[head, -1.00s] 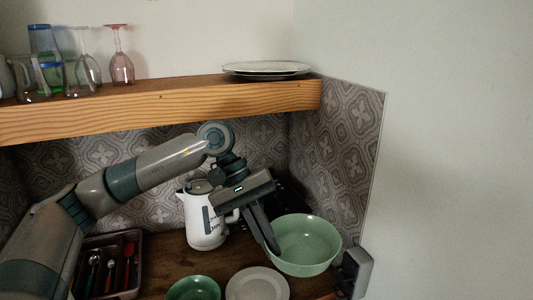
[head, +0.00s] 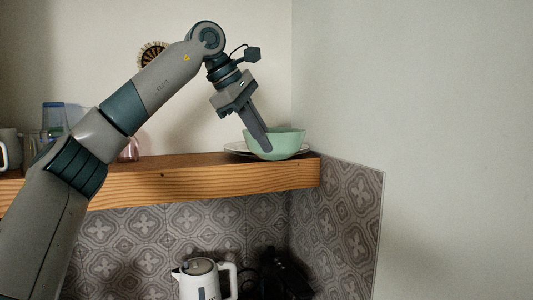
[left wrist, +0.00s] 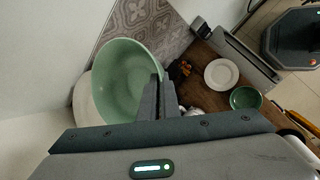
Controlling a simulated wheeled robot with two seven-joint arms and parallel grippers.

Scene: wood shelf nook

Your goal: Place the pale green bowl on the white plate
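The pale green bowl (head: 280,143) is up at the shelf, at its right end, roughly level. In the left wrist view, the bowl (left wrist: 132,80) covers much of the plate (left wrist: 84,100). My left gripper (head: 266,149) reaches down from above and is shut on the bowl's near left rim; the fingers (left wrist: 157,90) also show at the rim in the left wrist view. I cannot tell whether the bowl's base touches the plate. My right gripper is not in view.
The wooden shelf (head: 165,181) ends near the right wall. Below are a white kettle (head: 200,281), a small white plate (left wrist: 221,74) and a darker green bowl (left wrist: 245,97).

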